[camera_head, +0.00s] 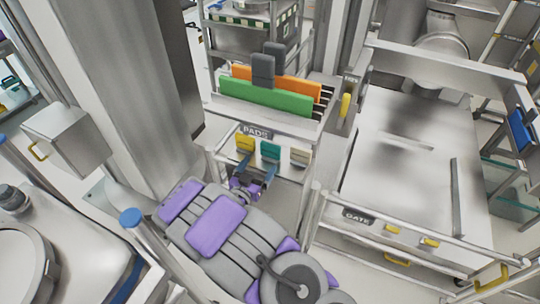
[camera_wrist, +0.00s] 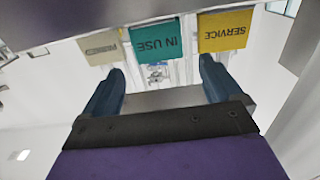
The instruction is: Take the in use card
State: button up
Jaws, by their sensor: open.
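The teal "IN USE" card (camera_wrist: 155,40) hangs in the middle of a row of three cards, and it also shows in the head view (camera_head: 270,150). In the wrist view its lettering is upside down. The yellow "SERVICE" card (camera_wrist: 225,31) is to its right there, and a beige card (camera_wrist: 101,47) with faint lettering is to its left. My gripper (camera_wrist: 160,72) is open and empty, its two blue fingers pointing at the row. The teal card appears between the fingertips in the wrist view. In the head view my gripper (camera_head: 257,173) is just below the cards; contact cannot be told.
The cards hang below a rack labelled "PADS" (camera_head: 256,132) holding a green pad (camera_head: 266,97) and an orange pad (camera_head: 300,86). A steel column (camera_head: 125,80) stands close on the left. A steel table with a "GATE" label (camera_head: 358,217) is on the right.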

aim_at(269, 150)
jog(key=shift+w+d+f, duration=0.1)
jog(key=shift+w+f, duration=0.05)
jog(key=shift+w, duration=1.1)
jog(key=d, duration=0.1)
jog(key=w+d, duration=0.2)
jog(key=shift+d+r, duration=0.1)
jog(key=shift+r, duration=0.15)
jog(key=shift+w+d+b, duration=0.1)
jog(key=shift+w+b, duration=0.2)
jog(key=shift+b, duration=0.05)
jog(key=w, duration=0.1)
jog(key=w+a, duration=0.1)
jog(key=w, duration=0.1)
jog(key=shift+w+a+f+b, duration=0.1)
jog(key=shift+w+f+b, duration=0.05)
jog(key=shift+w+b, duration=0.2)
jog(key=shift+w, duration=0.1)
jog(key=shift+d+r, duration=0.2)
jog(key=shift+d, duration=0.7)
jog(key=c, duration=0.3)
jog(key=shift+a+f, duration=0.1)
jog(key=shift+a, duration=0.4)
jog(key=c, duration=0.5)
